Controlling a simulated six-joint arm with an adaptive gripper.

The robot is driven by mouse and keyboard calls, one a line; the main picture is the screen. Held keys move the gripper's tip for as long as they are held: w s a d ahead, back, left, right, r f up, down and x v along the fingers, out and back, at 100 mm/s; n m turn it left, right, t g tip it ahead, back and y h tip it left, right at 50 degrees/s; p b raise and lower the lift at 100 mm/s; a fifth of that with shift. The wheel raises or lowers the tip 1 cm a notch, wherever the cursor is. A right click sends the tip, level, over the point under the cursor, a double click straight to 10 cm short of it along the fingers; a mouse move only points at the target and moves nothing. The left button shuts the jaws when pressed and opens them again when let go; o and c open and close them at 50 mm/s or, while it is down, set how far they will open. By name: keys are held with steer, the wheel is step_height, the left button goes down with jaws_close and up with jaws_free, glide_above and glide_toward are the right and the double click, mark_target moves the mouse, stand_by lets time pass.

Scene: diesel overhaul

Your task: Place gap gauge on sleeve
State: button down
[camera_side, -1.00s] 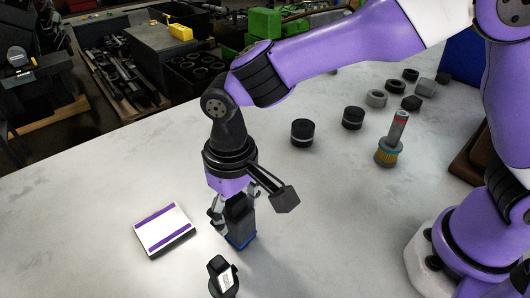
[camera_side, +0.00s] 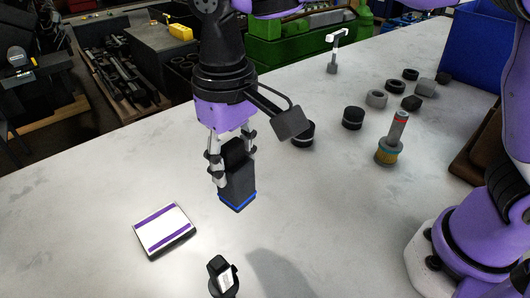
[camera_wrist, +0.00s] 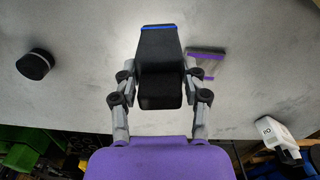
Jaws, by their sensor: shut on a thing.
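My gripper (camera_side: 233,160) is shut on a dark tapered block with a blue band at its lower end, which I take as the gap gauge (camera_side: 238,186). It is held upright, clear above the table. In the wrist view the gauge (camera_wrist: 159,60) sits between both fingers of my gripper (camera_wrist: 159,88). A flat white pad with purple stripes (camera_side: 164,229) lies on the table, left of and below the gauge. It also shows in the wrist view (camera_wrist: 207,62). I cannot tell for sure which thing is the sleeve.
A black holder with a silvery piece (camera_side: 222,279) stands at the front edge of the picture. The table around the pad is clear.

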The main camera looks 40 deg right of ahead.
steer(key=w+d+r+m, duration=0.1)
steer(key=w+d+r, duration=0.2)
steer(key=d, duration=0.5)
steer(key=w+d+r+m, duration=0.1)
steer(key=w+d+r, duration=0.25)
steer(key=d, duration=0.45)
steer(key=shift+w+d+f, duration=0.8)
steer(key=shift+d+f, duration=1)
steer(key=shift+d, duration=0.1)
steer(key=shift+w+d+f, duration=0.85)
steer(key=shift+d+f, duration=0.95)
steer(key=shift+d, duration=0.05)
steer(key=shift+w+d+f, duration=0.8)
steer(key=shift+d+f, duration=1)
steer(key=shift+d, duration=0.1)
steer(key=shift+f, duration=0.1)
steer(key=shift+c, duration=1.6)
jaws_free()
